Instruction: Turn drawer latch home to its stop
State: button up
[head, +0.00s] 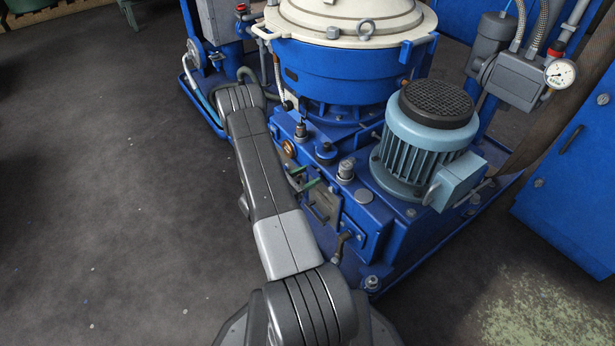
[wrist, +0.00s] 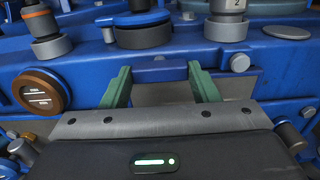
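My gripper (wrist: 160,88) shows two green fingers set well apart in the wrist view. A short blue bar (wrist: 160,71) lies between and just beyond the fingertips, on the blue skid; it may be the drawer latch, but I cannot tell for sure. I cannot tell whether a finger touches it. In the head view my gripper (head: 306,180) is at the front of the blue gear housing, partly hidden by my arm.
A brown round plug (wrist: 40,91) is left of the fingers. A grey capped post (head: 346,170) and a blue-grey motor (head: 425,140) stand to the right on the housing. The dark floor (head: 110,190) at left is clear.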

jog(key=shift+f+m, duration=0.1)
jog(key=shift+m, duration=0.2)
jog(key=m+b, duration=0.3)
jog(key=shift+f+m, duration=0.1)
jog(key=shift+m, duration=0.2)
jog(key=m+b, duration=0.2)
jog(key=m, duration=0.2)
jog(key=shift+b, duration=0.35)
jog(key=m, duration=0.9)
jog(key=shift+m, duration=0.3)
jog(key=o, duration=1)
jog(key=shift+r, duration=0.2)
jog(key=p+v, duration=0.3)
jog(key=v, duration=1.1)
